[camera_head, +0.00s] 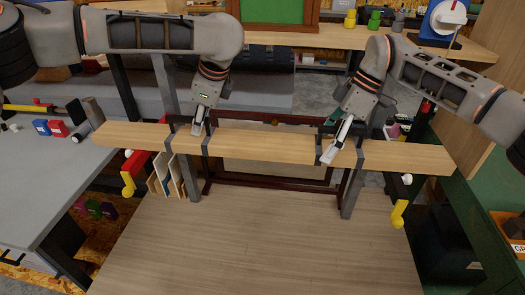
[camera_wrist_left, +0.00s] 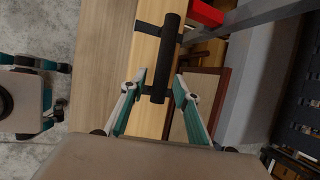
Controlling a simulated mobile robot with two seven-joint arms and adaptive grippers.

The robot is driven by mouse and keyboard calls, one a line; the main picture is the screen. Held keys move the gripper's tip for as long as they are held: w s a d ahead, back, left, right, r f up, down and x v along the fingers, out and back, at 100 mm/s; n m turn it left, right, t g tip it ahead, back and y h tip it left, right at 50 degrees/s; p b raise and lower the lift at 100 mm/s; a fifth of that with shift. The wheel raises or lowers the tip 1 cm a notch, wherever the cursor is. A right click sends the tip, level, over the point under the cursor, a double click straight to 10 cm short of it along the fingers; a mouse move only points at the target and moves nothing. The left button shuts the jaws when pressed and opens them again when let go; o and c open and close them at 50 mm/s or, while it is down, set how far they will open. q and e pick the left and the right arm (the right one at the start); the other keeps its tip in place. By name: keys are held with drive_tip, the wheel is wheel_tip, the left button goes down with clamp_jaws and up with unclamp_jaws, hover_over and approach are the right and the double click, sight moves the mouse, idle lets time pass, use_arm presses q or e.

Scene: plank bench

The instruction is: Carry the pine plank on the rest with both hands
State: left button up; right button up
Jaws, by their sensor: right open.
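The pine plank (camera_head: 265,146) lies level on the rest, whose grey posts (camera_head: 352,192) show below it. A black bar handle (camera_wrist_left: 168,45) is fixed on the plank in the left wrist view. My left gripper (camera_head: 197,128) is above the plank's left part. In the left wrist view its fingers (camera_wrist_left: 160,78) are apart, on either side of the handle's near end, with gaps visible. My right gripper (camera_head: 333,150) is open above the plank's right part. Its fingers partly hide the plank there, and I cannot tell whether they touch it.
A wooden bench top (camera_head: 265,245) lies clear in front of the rest. A grey table (camera_head: 45,190) with small coloured items is at left. A dark red frame (camera_head: 270,179) stands behind the plank. A green cabinet is at right.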

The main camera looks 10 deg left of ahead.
drive_tip(key=shift+d+r, duration=0.1)
drive_tip(key=shift+r, duration=0.15)
use_arm(q)
drive_tip(key=v, duration=1.2)
use_arm(e)
drive_tip(key=v, duration=1.1)
drive_tip(key=shift+r, duration=0.3)
use_arm(q)
drive_tip(key=shift+s+f, duration=0.1)
use_arm(e)
drive_tip(key=shift+f, duration=0.1)
